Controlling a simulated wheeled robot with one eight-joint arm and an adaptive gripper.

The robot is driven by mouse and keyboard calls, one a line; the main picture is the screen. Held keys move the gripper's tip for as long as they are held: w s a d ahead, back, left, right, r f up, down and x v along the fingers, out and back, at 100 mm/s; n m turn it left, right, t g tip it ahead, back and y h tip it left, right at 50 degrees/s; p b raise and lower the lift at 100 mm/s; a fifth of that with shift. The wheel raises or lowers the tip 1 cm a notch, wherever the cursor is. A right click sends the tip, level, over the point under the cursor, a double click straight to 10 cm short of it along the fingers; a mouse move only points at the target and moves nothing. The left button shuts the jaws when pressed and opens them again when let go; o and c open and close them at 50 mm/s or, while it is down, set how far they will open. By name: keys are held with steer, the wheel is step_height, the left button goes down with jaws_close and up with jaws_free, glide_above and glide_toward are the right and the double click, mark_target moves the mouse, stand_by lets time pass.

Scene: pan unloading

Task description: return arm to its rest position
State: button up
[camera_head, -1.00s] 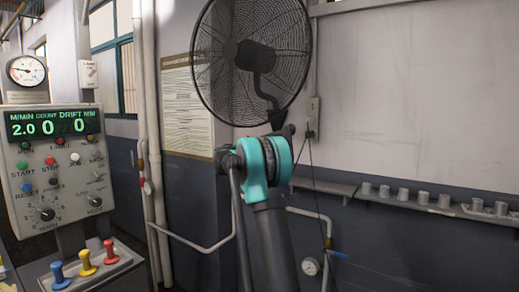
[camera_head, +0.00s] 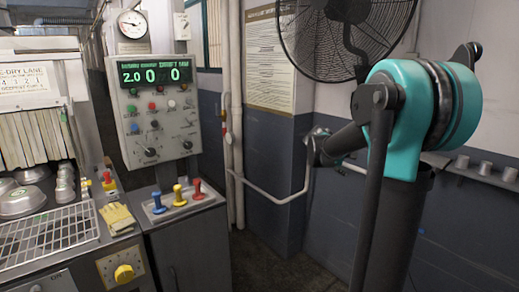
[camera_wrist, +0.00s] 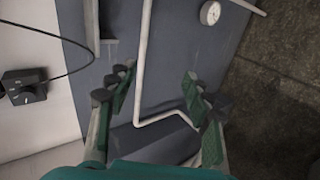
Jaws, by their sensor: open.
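My arm stands at the right of the head view, with a teal joint high up and a dark link reaching left and away. The gripper holds nothing.
A control panel (camera_head: 152,130) and a bench with coloured levers (camera_head: 178,194) stand left of centre. A wire rack (camera_head: 45,238) with metal pans (camera_head: 27,202) is at far left. A black fan (camera_head: 340,35) hangs on the wall behind. Floor shows between bench and wall.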

steer(key=s+a+f+m+y, duration=0.2)
steer(key=s+a+f, duration=0.2)
steer(key=s, duration=0.5)
steer(key=s+a+f+m+g+y, duration=0.1)
steer(key=s+a+f, duration=0.3)
steer(key=s+f, duration=0.5)
steer(key=shift+s+f+m+g+y, duration=0.3)
steer(key=shift+s+m+y, duration=0.25)
steer(key=shift+y, duration=0.35)
steer(key=s+a+f+m+y, duration=0.1)
steer(key=s+a+f, duration=0.1)
steer(key=s+f, duration=0.1)
steer(key=s+a+f+m+y, duration=0.1)
steer(key=s+a+f, duration=0.1)
steer(key=s, duration=0.4)
steer(key=s+a+f+m+g+y, duration=0.1)
steer(key=s+a+f, duration=0.2)
steer(key=s+a, duration=0.1)
steer(key=shift+s+f+y, duration=0.3)
steer(key=shift+s+y, duration=0.1)
